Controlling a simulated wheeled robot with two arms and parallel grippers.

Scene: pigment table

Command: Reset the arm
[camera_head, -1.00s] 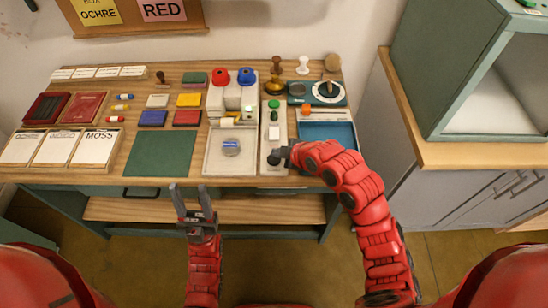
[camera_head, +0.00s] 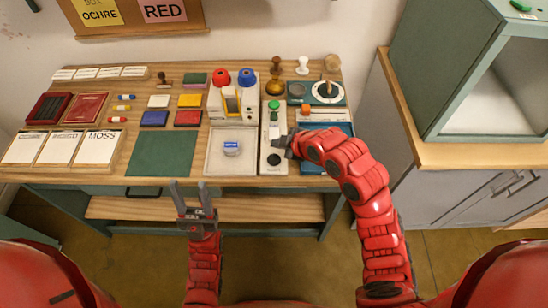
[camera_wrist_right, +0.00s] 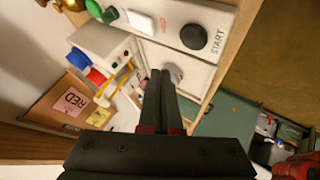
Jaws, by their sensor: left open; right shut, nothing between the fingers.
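My left gripper (camera_head: 189,184) is open and empty, in front of the table's near edge. My right gripper (camera_head: 278,142) is shut with nothing between its fingers. It is above the narrow pale control panel (camera_head: 264,150), just behind the black round button (camera_head: 274,159). In the right wrist view its closed fingers (camera_wrist_right: 160,75) point toward the pale tray and white device. The black button (camera_wrist_right: 194,37), labelled START, shows there uncovered and apart from the fingers.
A grey tray (camera_head: 212,165) holds a small round blue-and-white item (camera_head: 231,147). A white device (camera_head: 218,108) with red and blue tops stands behind it. A green mat (camera_head: 150,158) lies left. A teal cabinet (camera_head: 420,60) stands right.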

